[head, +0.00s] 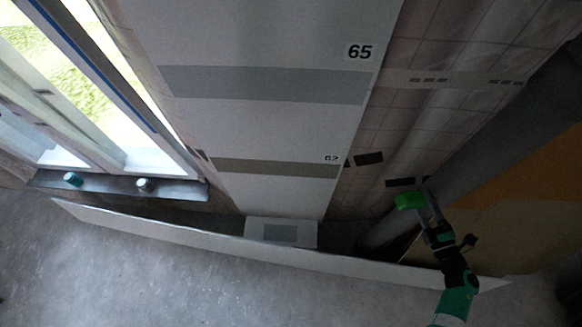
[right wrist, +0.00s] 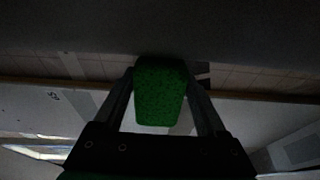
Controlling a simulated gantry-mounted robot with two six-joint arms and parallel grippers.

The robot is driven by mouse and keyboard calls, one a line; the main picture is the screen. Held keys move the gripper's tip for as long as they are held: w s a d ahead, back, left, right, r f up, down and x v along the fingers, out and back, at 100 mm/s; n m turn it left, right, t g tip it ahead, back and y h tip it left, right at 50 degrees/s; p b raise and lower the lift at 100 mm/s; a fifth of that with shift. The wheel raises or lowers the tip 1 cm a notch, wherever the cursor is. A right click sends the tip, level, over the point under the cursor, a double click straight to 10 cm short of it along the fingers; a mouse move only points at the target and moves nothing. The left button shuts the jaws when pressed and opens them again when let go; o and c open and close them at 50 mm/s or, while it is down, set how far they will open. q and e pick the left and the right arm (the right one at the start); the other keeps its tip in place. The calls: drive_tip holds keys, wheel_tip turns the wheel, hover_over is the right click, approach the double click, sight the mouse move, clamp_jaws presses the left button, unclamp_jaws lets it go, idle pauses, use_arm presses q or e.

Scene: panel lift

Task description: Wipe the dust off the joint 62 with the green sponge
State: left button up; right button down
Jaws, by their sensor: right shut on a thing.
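The green sponge (head: 410,200) is held at the right side of the head view, in front of the grey round column. My right gripper (head: 428,208) is shut on it. In the right wrist view the sponge (right wrist: 160,92) sits between the two fingers. Joint 62 (head: 275,167) is a brownish-grey horizontal strip low on the white wall panel, with the label 62 at its right end. The sponge is apart from it, to its right and a little lower in the picture. My left gripper does not show.
Joint 65 (head: 265,84) is a greyer strip above. A white box (head: 281,233) stands at the panel's foot, behind a long low white board (head: 230,243). A thick grey column (head: 480,140) rises at right. Two small jars (head: 73,179) stand on the window sill.

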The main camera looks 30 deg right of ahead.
sight(423, 206)
drive_tip(key=shift+s+d+r+h, duration=0.3)
drive_tip(key=shift+s+d, duration=0.05)
drive_tip(key=shift+d, duration=0.1)
drive_tip(key=p+v, duration=0.1)
drive_tip(key=v, duration=0.2)
drive_tip(key=p+v, duration=0.1)
drive_tip(key=v, duration=0.2)
drive_tip(key=shift+w+a, duration=0.15)
drive_tip(key=shift+a, duration=0.55)
drive_tip(key=shift+f, duration=0.1)
